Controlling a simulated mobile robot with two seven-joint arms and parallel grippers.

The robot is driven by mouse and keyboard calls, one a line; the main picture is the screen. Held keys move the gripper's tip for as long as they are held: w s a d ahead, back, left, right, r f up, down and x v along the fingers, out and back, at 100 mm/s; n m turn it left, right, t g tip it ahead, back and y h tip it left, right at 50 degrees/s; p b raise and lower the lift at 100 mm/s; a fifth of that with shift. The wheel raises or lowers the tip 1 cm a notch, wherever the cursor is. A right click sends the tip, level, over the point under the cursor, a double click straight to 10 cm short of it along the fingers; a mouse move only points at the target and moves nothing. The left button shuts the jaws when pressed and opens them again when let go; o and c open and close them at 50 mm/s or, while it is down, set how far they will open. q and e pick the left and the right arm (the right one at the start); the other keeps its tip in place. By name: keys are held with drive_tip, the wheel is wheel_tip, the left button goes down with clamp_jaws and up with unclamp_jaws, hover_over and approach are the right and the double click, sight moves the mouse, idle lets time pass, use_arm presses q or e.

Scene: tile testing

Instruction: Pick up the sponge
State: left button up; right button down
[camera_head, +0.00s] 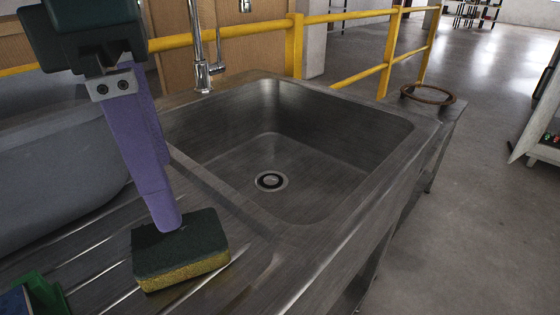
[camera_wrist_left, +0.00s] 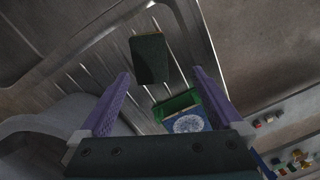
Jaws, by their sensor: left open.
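The sponge (camera_head: 180,258) has a dark green top and a yellow lower layer. It lies flat on the ribbed metal drainboard, left of the sink basin. My left gripper (camera_head: 168,222) points down with its purple fingers apart and empty. In the head view one finger hides the other, and its tip overlaps the sponge's top far edge; contact cannot be told. In the left wrist view the sponge (camera_wrist_left: 149,58) shows its dark side, just past and between the spread fingertips (camera_wrist_left: 161,76). My right gripper is not in view.
A steel basin (camera_head: 330,135) with a faucet (camera_head: 203,70) lies right of the sponge. A green holder (camera_wrist_left: 176,105) with a blue patterned tile (camera_wrist_left: 188,123) is near the sponge. A grey tub (camera_head: 60,170) stands at left. Yellow railing (camera_head: 294,45) runs behind.

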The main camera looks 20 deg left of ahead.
use_arm(q)
hover_over(178, 237)
drive_tip(key=shift+y, duration=0.4)
drive_tip(key=f, duration=0.4)
drive_tip(key=shift+s+a+f, duration=0.15)
drive_tip(key=shift+s+f, duration=0.05)
drive_tip(key=f, duration=0.6)
drive_tip(key=shift+w+d+b, duration=0.15)
drive_tip(key=shift+d+b, duration=0.05)
drive_tip(key=shift+b, duration=0.15)
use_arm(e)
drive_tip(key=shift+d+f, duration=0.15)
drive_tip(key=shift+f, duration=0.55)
use_arm(q)
drive_tip(key=shift+c, duration=0.2)
